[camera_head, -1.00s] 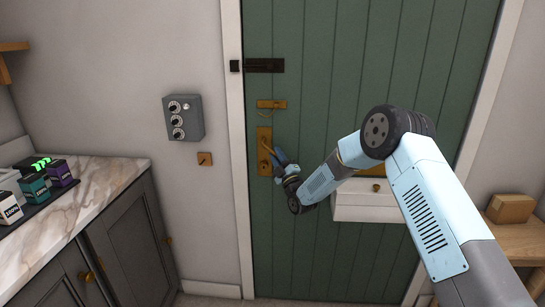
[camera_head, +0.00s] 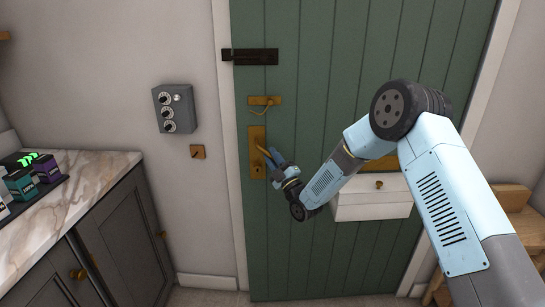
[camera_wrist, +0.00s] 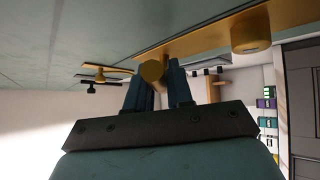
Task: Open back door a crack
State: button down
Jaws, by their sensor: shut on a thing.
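The green back door (camera_head: 315,240) fills the middle of the head view, and I see no clear gap along its left edge. A brass lever handle (camera_head: 261,148) on a tall brass plate slopes down to the right near that edge. My gripper (camera_head: 271,158) is shut on the lever. In the wrist view the lever's round end (camera_wrist: 153,72) sits between my fingers (camera_wrist: 158,88). A brass keyhole fitting (camera_wrist: 250,32) stands on the plate below the lever. Above are a brass catch (camera_head: 264,101) and a black bolt (camera_head: 250,56) reaching the frame.
A white box with a knob (camera_head: 372,205) sticks out from the door, right of my gripper. A grey dial box (camera_head: 174,109) hangs on the left wall. A marble-topped cabinet (camera_head: 95,185) stands left; a wooden bench (camera_head: 520,240) stands right.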

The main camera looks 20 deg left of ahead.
jog(key=c, duration=1.1)
grip_release()
jog(key=shift+d, duration=0.1)
jog(key=v, duration=1.3)
jog(key=shift+d+f, duration=0.25)
jog(key=shift+d, duration=0.05)
jog(key=shift+r, duration=0.1)
